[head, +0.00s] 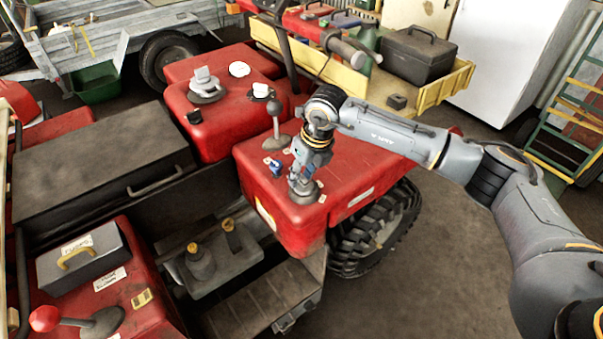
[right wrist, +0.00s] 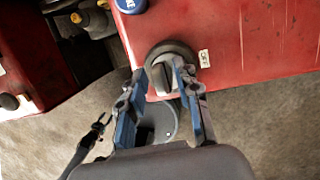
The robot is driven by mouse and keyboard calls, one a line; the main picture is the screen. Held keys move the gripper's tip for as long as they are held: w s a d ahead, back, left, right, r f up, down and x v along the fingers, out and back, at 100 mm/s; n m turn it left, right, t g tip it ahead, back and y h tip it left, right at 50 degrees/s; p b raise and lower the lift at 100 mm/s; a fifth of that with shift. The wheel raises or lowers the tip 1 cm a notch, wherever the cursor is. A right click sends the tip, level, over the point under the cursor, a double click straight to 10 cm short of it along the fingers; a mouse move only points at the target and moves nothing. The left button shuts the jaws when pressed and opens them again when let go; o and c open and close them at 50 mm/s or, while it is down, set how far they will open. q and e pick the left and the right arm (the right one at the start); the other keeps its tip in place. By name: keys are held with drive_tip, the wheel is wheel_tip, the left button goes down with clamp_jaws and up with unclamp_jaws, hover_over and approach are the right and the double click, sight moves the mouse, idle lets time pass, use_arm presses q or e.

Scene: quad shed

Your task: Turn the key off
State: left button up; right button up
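The key switch (right wrist: 166,62) is a dark round knob with a raised key grip, on the red panel near its edge in the right wrist view. In the head view its round base (head: 306,196) shows on the red fender's front corner, partly covered by my right gripper (head: 301,178). In the right wrist view my right gripper (right wrist: 160,75) is open, with its fingertips on either side of the key grip. Whether they touch it I cannot tell. A white OFF label (right wrist: 203,58) is right of the knob. My left gripper is not in view.
A blue knob (head: 276,168) and an upright black lever (head: 275,122) stand close to the key switch. A large black tyre (head: 378,232) sits below the fender. Open floor (head: 460,255) lies to the right.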

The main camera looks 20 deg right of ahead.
drive_tip(key=shift+d+r, duration=0.15)
drive_tip(key=shift+r, duration=0.25)
drive_tip(key=shift+r+p, duration=2.1)
drive_tip(key=shift+r, duration=1.5)
